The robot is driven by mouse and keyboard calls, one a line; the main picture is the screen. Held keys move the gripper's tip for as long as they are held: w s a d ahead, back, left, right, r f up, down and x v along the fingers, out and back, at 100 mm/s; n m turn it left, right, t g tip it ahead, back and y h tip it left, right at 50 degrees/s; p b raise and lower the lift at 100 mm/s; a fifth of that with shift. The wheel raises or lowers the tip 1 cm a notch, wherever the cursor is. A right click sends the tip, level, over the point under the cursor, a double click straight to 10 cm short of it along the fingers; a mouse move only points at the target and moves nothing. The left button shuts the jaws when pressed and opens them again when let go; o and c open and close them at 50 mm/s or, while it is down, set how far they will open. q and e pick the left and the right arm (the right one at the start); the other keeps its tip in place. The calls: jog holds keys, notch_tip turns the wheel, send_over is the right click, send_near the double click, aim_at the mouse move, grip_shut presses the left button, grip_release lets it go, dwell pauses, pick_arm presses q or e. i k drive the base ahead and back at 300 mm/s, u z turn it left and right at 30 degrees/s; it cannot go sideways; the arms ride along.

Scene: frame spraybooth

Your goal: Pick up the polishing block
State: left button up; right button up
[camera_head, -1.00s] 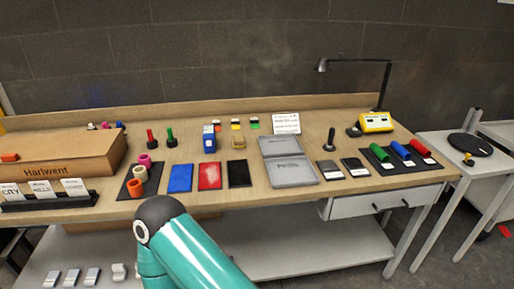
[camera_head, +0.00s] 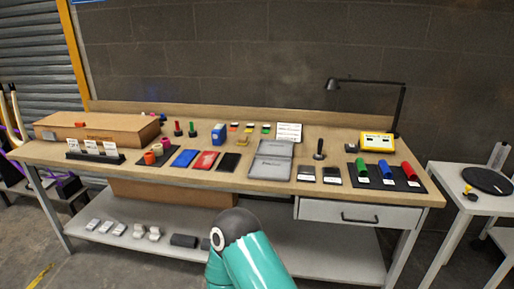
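I cannot tell for certain which thing is the polishing block. A small tan block (camera_head: 243,139) stands on the workbench (camera_head: 310,201), beside a blue box (camera_head: 219,133). A dark oblong block (camera_head: 184,241) lies on the lower shelf (camera_head: 265,227), beside several light grey pieces (camera_head: 139,232). One of my teal arm links rises at the bottom centre, in front of the bench. Neither gripper shows, so what they hold is hidden.
A cardboard box (camera_head: 98,129) and card stand (camera_head: 95,157) are at the bench's left. Blue, red and black pads, a closed grey case (camera_head: 270,161), and red, blue and green rolls (camera_head: 385,169) crowd the top. A lamp (camera_head: 402,100) stands back right. A side table (camera_head: 470,185) is right.

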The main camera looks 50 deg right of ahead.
aim_at(243, 140)
jog(key=z, duration=0.55)
jog(key=k, duration=0.15)
jog(key=z, duration=0.5)
jog(key=i, duration=1)
jog(key=u, duration=0.05)
